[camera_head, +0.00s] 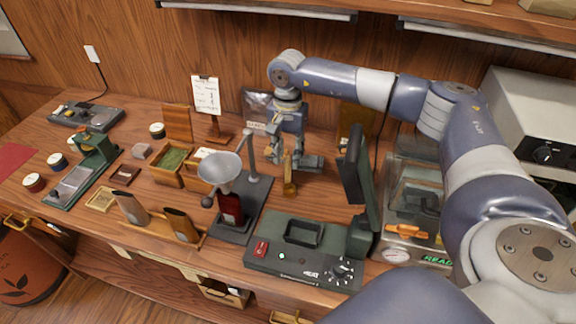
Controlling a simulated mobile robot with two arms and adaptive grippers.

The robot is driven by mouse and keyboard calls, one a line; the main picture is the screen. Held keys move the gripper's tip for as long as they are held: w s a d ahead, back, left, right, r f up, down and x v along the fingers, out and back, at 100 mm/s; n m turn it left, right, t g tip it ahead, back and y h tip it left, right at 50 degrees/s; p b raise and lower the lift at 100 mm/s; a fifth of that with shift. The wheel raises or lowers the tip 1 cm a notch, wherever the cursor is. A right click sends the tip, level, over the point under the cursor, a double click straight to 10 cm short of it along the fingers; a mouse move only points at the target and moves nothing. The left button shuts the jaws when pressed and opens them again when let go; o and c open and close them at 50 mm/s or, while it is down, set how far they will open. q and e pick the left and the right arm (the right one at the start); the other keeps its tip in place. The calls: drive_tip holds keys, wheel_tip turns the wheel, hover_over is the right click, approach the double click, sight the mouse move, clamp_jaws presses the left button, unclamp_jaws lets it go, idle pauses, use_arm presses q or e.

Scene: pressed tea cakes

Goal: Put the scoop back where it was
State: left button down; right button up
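The brass-coloured scoop (290,186) hangs nearly upright, bowl down, at the middle of the workbench. My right gripper (287,155) points down from above and appears shut on the upper handle of the scoop. The gripper's fingers partly hide the handle top. Whether the bowl touches the bench is hard to tell. My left gripper is not in view.
A funnel on a stand (221,168) is close to the left of the scoop. A grey-green block (312,163) is just right of it. A dark press with a raised lid (303,235) stands in front. A wooden tray of green tea (172,161) lies farther left.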

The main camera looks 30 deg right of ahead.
wheel_tip(320, 180, up, 6)
drive_tip(key=shift+r+b, duration=0.25)
drive_tip(key=shift+b, duration=0.6)
drive_tip(key=shift+r, duration=0.65)
